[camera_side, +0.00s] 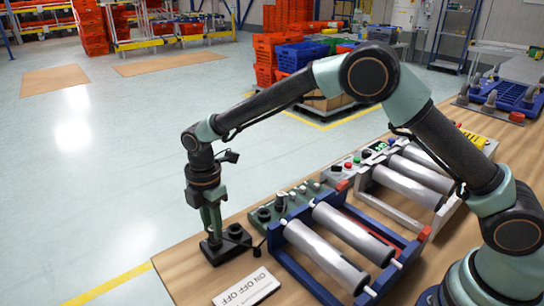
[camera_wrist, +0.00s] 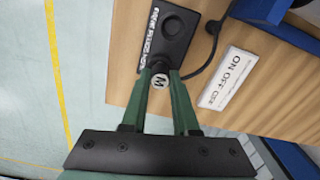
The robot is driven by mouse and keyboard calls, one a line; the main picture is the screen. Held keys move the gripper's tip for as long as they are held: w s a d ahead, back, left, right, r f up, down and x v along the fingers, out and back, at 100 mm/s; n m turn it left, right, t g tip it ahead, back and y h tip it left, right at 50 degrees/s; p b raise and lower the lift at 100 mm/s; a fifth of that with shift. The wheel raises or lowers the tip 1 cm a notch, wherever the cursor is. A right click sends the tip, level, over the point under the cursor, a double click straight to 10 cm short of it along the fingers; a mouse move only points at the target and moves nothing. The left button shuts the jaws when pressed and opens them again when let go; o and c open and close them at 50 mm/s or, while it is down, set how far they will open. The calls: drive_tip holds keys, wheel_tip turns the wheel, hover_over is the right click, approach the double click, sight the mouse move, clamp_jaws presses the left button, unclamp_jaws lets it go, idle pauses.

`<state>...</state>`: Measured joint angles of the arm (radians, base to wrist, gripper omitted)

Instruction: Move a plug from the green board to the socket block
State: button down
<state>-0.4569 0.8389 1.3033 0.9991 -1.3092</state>
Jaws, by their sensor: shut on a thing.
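The black socket block (camera_side: 233,247) sits near the left edge of the wooden table. In the wrist view the socket block (camera_wrist: 181,49) has a round dark feature at its far end and white lettering along one side. My gripper (camera_side: 213,238) points down over the block's left end. I cannot tell how deep the plug sits.
A white ON OFF label plate (camera_side: 246,288) lies in front of the block. A black cable (camera_wrist: 208,68) runs beside the block. A blue-framed roller stand (camera_side: 290,262) stands right of it. The table edge is close on the left.

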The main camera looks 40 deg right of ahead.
drive_tip(key=shift+f, duration=0.25)
idle(0.6)
drive_tip(key=c, duration=0.6)
unclamp_jaws()
wheel_tip(320, 180, up, 12)
